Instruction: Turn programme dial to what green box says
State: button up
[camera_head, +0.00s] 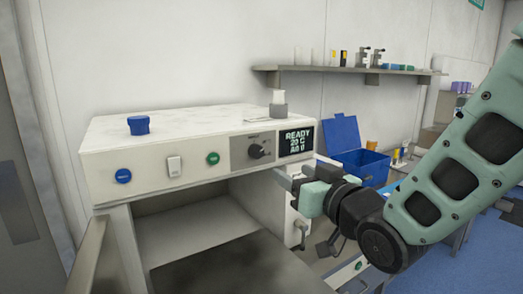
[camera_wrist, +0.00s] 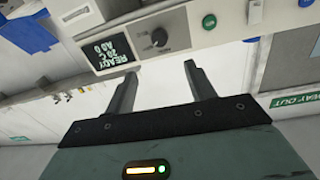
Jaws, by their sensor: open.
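The programme dial (camera_head: 258,151) is a dark round knob on the grey panel of a white machine (camera_head: 140,170). The display (camera_head: 297,141) beside it reads "READY 20 C A0 0". My gripper (camera_head: 290,180) is in front of the machine, below and right of the dial, open and empty. In the wrist view the picture is turned over; the dial (camera_wrist: 158,38) and display (camera_wrist: 110,48) lie beyond the open fingers (camera_wrist: 162,75), apart from them. The dial's fine markings are too small to read. I cannot make out a green box in either view.
The chamber below is open. A blue open box (camera_head: 362,165) stands to the right, under a shelf (camera_head: 320,70) with small items.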

aim_at(258, 152)
jog(key=p+x, duration=0.5)
jog(key=x, duration=0.9)
jog(key=shift+w+a, duration=0.1)
jog(key=shift+w, duration=0.05)
jog(key=c, duration=1)
